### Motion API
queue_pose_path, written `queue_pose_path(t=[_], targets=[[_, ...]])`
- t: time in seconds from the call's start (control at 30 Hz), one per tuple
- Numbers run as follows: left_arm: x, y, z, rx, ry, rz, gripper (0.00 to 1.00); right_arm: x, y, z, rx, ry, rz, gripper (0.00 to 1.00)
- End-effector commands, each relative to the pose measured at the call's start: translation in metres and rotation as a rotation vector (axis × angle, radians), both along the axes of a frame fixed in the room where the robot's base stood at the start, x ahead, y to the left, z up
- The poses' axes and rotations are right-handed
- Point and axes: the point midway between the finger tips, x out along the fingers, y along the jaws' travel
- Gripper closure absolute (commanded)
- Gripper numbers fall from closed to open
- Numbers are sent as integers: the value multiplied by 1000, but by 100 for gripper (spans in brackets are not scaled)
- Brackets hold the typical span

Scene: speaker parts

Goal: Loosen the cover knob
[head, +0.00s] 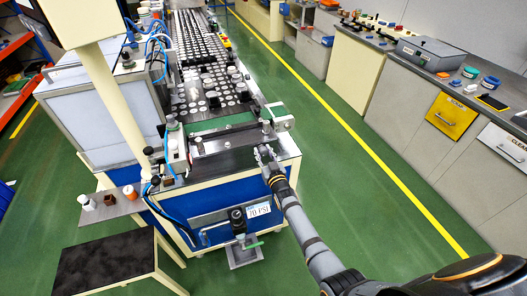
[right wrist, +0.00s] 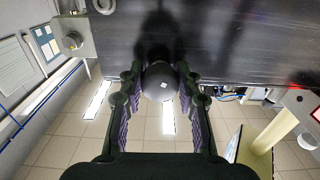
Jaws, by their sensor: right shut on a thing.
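The cover knob (right wrist: 160,82) is a dark round knob with a small pale square on its face, against the dark cover plate (right wrist: 240,45) in the right wrist view. My right gripper (right wrist: 160,80) has one finger on each side of it and is shut on it. In the head view my right gripper (head: 266,155) is at the front edge of the conveyor machine (head: 230,162), and the knob is hidden there or too small to tell. My left gripper is not in view.
Below my right arm are a sign plate (head: 258,211) and a black valve (head: 237,215) on the machine front. A small shelf (head: 120,206) holds small parts at left. The green floor (head: 350,200) at right is clear.

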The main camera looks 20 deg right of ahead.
Motion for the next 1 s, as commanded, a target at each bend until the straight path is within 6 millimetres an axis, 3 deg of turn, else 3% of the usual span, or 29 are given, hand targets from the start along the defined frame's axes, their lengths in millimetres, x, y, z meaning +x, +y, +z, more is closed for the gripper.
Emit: queue_pose_path(t=[0.03, 1.0], targets=[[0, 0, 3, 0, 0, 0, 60, -3, 0, -7, 41, 19, 0, 98], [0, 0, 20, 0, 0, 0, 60, -4, 3, -8, 907, 50, -7, 98]])
